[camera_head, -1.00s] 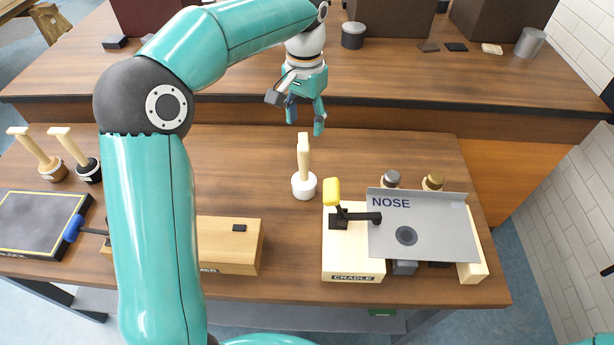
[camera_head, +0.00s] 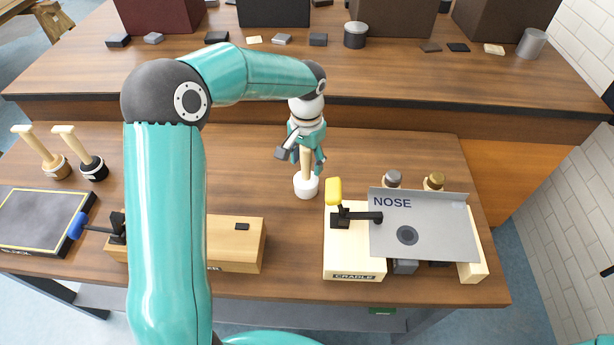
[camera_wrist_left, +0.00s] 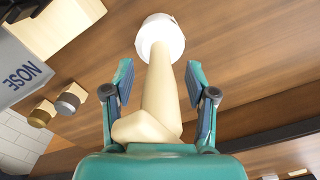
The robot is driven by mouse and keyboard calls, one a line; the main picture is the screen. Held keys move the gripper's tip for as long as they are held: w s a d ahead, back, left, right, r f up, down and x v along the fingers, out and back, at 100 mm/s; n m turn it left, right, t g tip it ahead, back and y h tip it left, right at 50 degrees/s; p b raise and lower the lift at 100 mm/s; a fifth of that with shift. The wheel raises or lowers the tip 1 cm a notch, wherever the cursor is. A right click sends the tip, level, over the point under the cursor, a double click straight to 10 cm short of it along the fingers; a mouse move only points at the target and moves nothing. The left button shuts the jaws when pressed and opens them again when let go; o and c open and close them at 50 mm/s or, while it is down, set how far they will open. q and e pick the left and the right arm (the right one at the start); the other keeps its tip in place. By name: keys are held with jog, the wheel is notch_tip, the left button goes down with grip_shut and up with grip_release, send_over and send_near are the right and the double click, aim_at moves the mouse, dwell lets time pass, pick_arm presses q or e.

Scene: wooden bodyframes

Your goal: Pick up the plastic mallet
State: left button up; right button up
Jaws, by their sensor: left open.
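The plastic mallet stands upright on the bench, its white head (camera_head: 306,187) down and its pale wooden handle (camera_head: 306,160) up. In the left wrist view the white head (camera_wrist_left: 160,38) lies beyond the fingertips and the handle (camera_wrist_left: 160,95) runs back between the fingers. My left gripper (camera_head: 307,163) is open around the handle from above, one finger on each side. In the left wrist view gaps show between the handle and both fingers (camera_wrist_left: 162,85). My right gripper is not seen.
Right of the mallet is a cradle (camera_head: 353,265) with a yellow-tipped clamp (camera_head: 334,190) and a grey NOSE plate (camera_head: 425,225). Two other mallets (camera_head: 52,165) (camera_head: 92,168) stand at the far left. A wooden block (camera_head: 235,250) lies in front. Bench around the mallet is clear.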

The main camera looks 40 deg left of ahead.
pick_arm(q)
jog(key=shift+f, duration=0.1)
grip_shut()
dwell(0.4)
